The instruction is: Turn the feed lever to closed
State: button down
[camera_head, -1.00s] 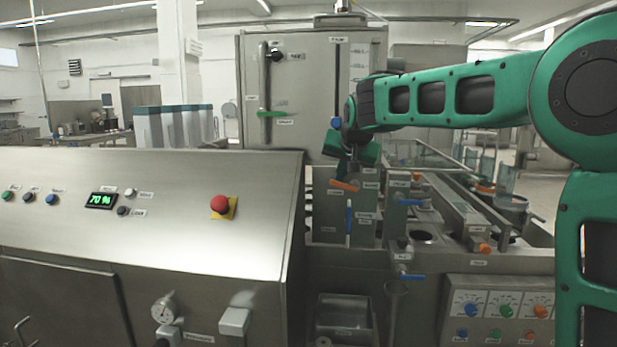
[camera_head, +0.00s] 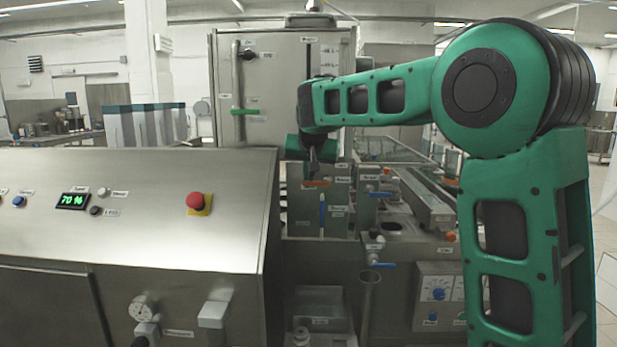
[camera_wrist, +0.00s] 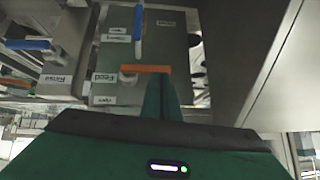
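The orange lever (camera_head: 316,183) lies crosswise on the grey upright panel (camera_head: 338,196) of the machine. In the wrist view the orange lever (camera_wrist: 145,69) is horizontal, with a label that seems to read "Feed" beside it. A blue lever (camera_head: 322,208) stands upright below it in the head view; the wrist view shows this blue lever (camera_wrist: 138,30) too. My gripper (camera_head: 315,168) points down just above the orange lever. In the wrist view my gripper (camera_wrist: 163,80) has its green fingers right at the orange lever; contact and finger gap are unclear.
The sloped steel console (camera_head: 140,200) with a red stop button (camera_head: 195,201) fills the left. A tall steel cabinet (camera_head: 275,90) stands behind. A knob panel (camera_head: 437,295) is at lower right.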

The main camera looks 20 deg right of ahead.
dwell(0.3)
jog(key=s+a+r, duration=0.1)
jog(key=s+r, duration=0.2)
jog(key=r, duration=0.3)
jog(key=s+a+r, duration=0.2)
jog(key=s+r, duration=0.2)
jog(key=r, duration=0.2)
jog(key=s+d+f+g, duration=0.5)
jog(key=s+d+f, duration=0.9)
jog(key=s+f, duration=0.4)
jog(key=s+f+g+y, duration=0.1)
jog(key=s+f, duration=0.4)
jog(key=s, duration=0.4)
jog(key=s+f+m+g, duration=0.1)
jog(key=s+f, duration=0.4)
jog(key=s, duration=0.4)
jog(key=s+f+g+y, duration=0.1)
jog(key=s+f, duration=0.5)
jog(key=s, duration=0.2)
jog(key=shift+s+g+y, duration=0.3)
jog(key=shift+s, duration=0.1)
jog(key=shift+a, duration=0.1)
